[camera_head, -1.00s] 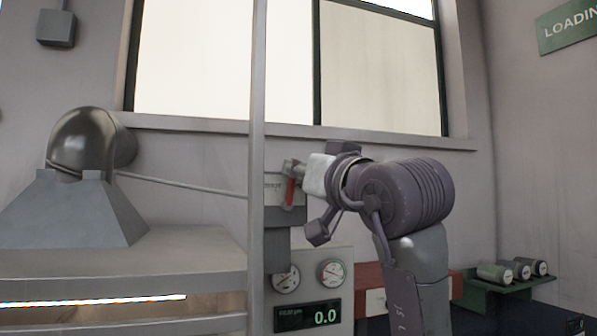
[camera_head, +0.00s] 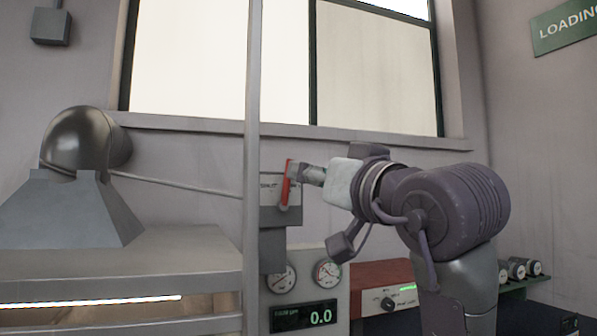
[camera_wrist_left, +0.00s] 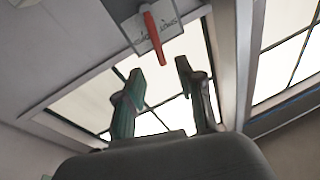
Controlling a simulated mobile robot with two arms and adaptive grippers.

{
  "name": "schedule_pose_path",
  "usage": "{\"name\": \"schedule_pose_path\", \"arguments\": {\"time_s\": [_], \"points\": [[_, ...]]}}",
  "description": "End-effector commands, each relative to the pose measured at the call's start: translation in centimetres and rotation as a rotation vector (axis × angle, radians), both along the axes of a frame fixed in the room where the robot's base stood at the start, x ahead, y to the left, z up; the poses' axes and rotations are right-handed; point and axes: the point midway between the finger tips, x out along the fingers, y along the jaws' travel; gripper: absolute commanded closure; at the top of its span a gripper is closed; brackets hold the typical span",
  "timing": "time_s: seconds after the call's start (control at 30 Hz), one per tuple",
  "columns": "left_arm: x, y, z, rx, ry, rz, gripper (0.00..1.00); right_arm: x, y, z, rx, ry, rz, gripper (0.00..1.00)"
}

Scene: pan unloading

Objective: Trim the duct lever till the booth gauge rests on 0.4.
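The red duct lever (camera_head: 287,185) stands nearly upright, slightly tilted, on a grey labelled box (camera_head: 269,214) behind the post. It also shows in the left wrist view (camera_wrist_left: 155,36). My left gripper (camera_head: 300,173) is just right of the lever in the head view. In the left wrist view my left gripper (camera_wrist_left: 160,66) has its two fingers spread, with nothing between them, and the lever lies beyond the fingertips. Below the box, a digital readout (camera_head: 304,316) shows 0.0; its small label is unreadable. Above it are two round dials, left (camera_head: 282,278) and right (camera_head: 327,273). My right gripper is not in view.
A thin vertical post (camera_head: 251,120) stands just left of the lever box. A grey hood (camera_head: 70,210) with a metal elbow duct (camera_head: 88,145) is at left, with a thin rod running from it towards the box. A red unit (camera_head: 385,275) is behind my arm.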

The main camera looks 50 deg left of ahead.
Motion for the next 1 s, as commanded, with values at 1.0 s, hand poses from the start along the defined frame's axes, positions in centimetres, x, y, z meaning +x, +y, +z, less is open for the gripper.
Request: {"name": "schedule_pose_path", "arguments": {"time_s": [1.0], "points": [[-1.4, -6.3, -1.3, 0.000, 0.000, 0.000, 0.63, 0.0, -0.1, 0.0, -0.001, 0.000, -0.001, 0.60]]}}
